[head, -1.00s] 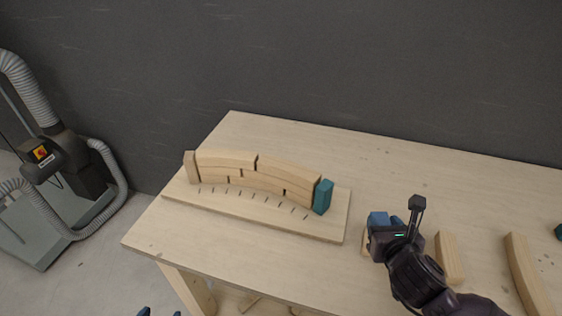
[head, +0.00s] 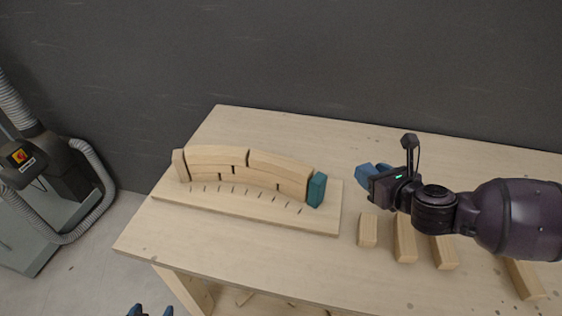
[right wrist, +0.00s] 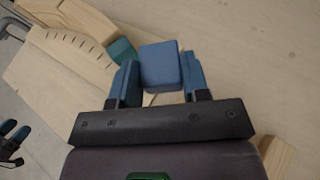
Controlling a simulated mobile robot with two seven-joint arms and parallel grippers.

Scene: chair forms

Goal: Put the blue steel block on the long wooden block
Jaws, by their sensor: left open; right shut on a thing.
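My right gripper (head: 366,174) is shut on the blue steel block (right wrist: 160,66), which sits between its two blue fingers in the right wrist view. In the head view the arm largely hides the block, which is held above the table, right of the curved wooden stack. Long wooden blocks lie in that stack, with a left upper one (head: 217,154) and a right upper one (head: 280,168). I cannot tell which one is the task's long block. My left gripper (head: 151,310) is open and empty at the bottom edge, low in front of the table.
The stack stands on a slotted wooden board (head: 240,208), with a teal block (head: 317,190) at its right end and a short wooden block (head: 179,165) at its left. Several loose wooden blocks, including a small one (head: 368,230), lie at the right. The table behind the stack is clear.

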